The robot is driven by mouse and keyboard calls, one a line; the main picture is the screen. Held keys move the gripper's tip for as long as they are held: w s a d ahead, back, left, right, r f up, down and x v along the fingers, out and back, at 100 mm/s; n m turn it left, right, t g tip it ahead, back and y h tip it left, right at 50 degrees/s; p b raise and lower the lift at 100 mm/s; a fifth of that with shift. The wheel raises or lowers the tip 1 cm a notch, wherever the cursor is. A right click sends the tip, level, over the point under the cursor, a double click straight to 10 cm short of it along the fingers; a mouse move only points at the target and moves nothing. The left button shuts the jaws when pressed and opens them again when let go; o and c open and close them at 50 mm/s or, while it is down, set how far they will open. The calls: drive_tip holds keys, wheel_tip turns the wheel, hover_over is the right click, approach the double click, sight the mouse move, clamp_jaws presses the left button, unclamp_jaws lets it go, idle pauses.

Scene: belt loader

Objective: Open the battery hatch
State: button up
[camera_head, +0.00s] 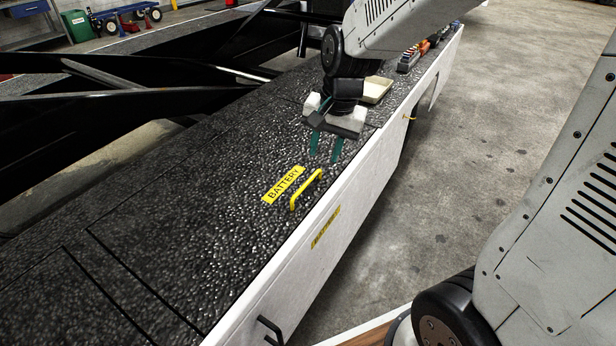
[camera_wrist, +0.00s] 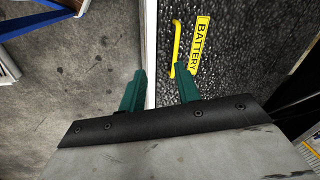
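The battery hatch (camera_head: 225,205) is a black textured panel on top of the loader, marked with a yellow BATTERY label (camera_head: 284,185). A yellow handle (camera_head: 306,189) stands up from it beside the label, near the white side edge. My gripper (camera_head: 326,146) is above the deck, a little beyond the handle, with its two green fingers pointing down and apart. In the wrist view my gripper (camera_wrist: 160,80) is open and empty. The yellow handle (camera_wrist: 176,46) and the label (camera_wrist: 200,42) lie ahead of the right-hand finger. The hatch lies flat with the deck.
Black frame bars (camera_head: 150,95) cross at the left. A black side handle (camera_head: 270,330) is on the white side panel. The concrete floor (camera_head: 480,150) to the right is clear.

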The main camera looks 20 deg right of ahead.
sight(306, 183)
drive_tip(key=w+f+m, duration=0.1)
drive_tip(key=w+f, duration=0.1)
drive_tip(key=f, duration=0.3)
drive_tip(key=w+f+m, duration=0.1)
drive_tip(key=w+f, duration=0.2)
drive_tip(key=f, duration=0.2)
drive_tip(key=w+a+f+m, duration=0.1)
drive_tip(key=w+f, duration=0.1)
drive_tip(key=f, duration=0.2)
drive_tip(key=shift+w+f, duration=0.3)
drive_tip(key=shift+f, duration=0.1)
clamp_jaws()
